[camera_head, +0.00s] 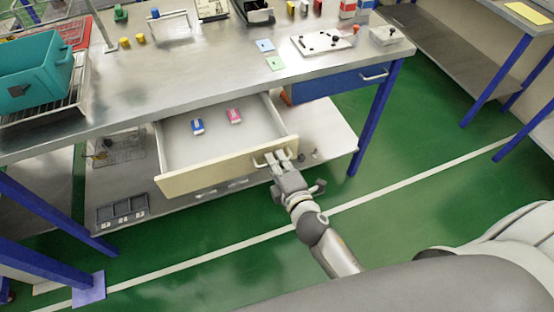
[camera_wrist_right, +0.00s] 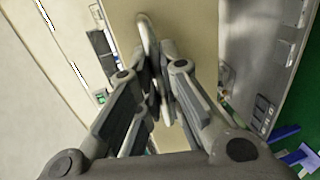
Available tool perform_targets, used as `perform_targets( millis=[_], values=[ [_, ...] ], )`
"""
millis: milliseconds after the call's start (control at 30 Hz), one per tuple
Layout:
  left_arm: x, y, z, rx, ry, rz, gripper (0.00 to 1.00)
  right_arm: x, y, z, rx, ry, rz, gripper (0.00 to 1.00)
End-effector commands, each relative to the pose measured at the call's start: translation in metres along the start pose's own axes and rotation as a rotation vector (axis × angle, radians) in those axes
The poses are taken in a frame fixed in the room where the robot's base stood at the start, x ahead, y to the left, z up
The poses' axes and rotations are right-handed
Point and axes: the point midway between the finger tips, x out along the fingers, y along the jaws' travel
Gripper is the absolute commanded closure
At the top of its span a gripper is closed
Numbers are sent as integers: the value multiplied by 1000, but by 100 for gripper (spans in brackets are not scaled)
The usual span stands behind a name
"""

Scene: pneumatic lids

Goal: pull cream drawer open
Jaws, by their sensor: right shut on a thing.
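The cream drawer (camera_head: 215,168) stands pulled out from under the metal workbench in the head view, its inside showing. A blue item (camera_head: 197,126) and a pink item (camera_head: 234,116) lie on its floor. My right gripper (camera_head: 277,158) is at the right part of the drawer front, shut on the drawer's handle (camera_head: 258,161). In the right wrist view the fingers (camera_wrist_right: 158,85) close around the handle (camera_wrist_right: 147,35), with the cream front (camera_wrist_right: 195,25) behind them. My left gripper is not in view.
A shut blue drawer (camera_head: 335,84) is right of the cream one. A blue table leg (camera_head: 375,118) stands to the right. A lower shelf (camera_head: 335,140) lies beneath. Green floor (camera_head: 420,190) is clear to the right. A teal crate (camera_head: 35,70) sits on the bench.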

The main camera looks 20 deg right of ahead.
Motion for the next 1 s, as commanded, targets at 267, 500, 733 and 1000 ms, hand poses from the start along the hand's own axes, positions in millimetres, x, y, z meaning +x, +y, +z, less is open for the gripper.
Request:
perform_targets(
  millis=[267,500,733,1000],
  values=[
    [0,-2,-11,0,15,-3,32,0,1,0,0,-1,3,100],
    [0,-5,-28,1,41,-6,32,0,1,0,0,-1,3,87],
    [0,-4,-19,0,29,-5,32,0,1,0,0,0,3,70],
    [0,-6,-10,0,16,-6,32,-2,1,0,0,0,2,70]
  ],
)
